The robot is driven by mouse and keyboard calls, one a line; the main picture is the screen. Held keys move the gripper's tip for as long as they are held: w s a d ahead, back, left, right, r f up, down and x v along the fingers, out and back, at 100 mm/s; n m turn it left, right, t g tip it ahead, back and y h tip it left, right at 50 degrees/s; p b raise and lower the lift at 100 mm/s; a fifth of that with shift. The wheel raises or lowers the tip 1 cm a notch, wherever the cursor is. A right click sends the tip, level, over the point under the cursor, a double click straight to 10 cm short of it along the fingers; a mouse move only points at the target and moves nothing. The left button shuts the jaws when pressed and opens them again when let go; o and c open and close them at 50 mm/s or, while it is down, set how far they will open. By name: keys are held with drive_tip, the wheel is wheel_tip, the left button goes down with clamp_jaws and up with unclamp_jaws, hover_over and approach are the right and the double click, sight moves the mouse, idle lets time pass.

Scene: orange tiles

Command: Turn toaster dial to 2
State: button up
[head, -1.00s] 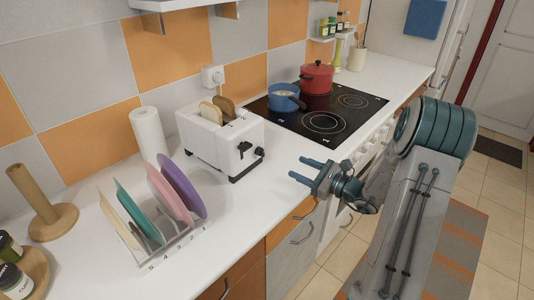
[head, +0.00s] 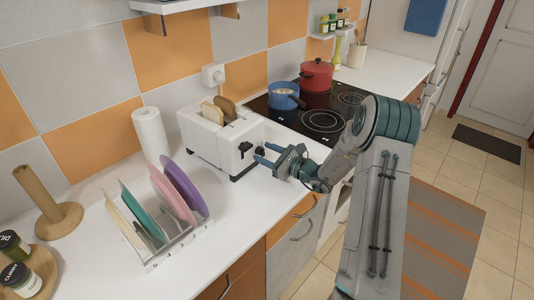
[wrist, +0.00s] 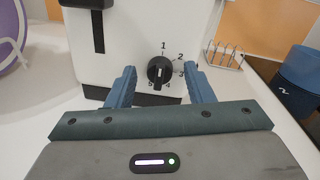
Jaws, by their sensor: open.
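The white toaster (head: 205,140) stands on the counter with two bread slices (head: 224,106) in its slots. Its black dial (wrist: 160,72) is on the front face, with the numbers 1 to 5 around it, 1 at the top and 2 at the upper right. A light mark on the dial runs roughly up and down; which number it points at is hard to tell. My gripper (head: 262,153) is open in front of the toaster. In the wrist view its blue fingers (wrist: 162,72) stand on either side of the dial, with gaps; I see no contact.
A black lever slot (wrist: 97,30) is left of the dial. A plate rack (head: 180,240) with several coloured plates stands on the counter in front of the toaster. The hob (head: 325,120) with a blue pot (head: 284,97) and a red pot (head: 316,77) lies to the right.

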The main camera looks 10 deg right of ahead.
drive_tip(key=c, duration=1)
drive_tip(key=shift+m, duration=0.4)
drive_tip(key=m, duration=0.3)
drive_tip(key=shift+r+m+p, duration=0.1)
drive_tip(key=shift+m+p, duration=0.3)
drive_tip(key=m+p, duration=0.2)
drive_tip(key=m, duration=0.3)
drive_tip(key=shift+d+t, duration=0.1)
drive_tip(key=shift+t, duration=0.2)
drive_tip(key=shift+m, duration=0.4)
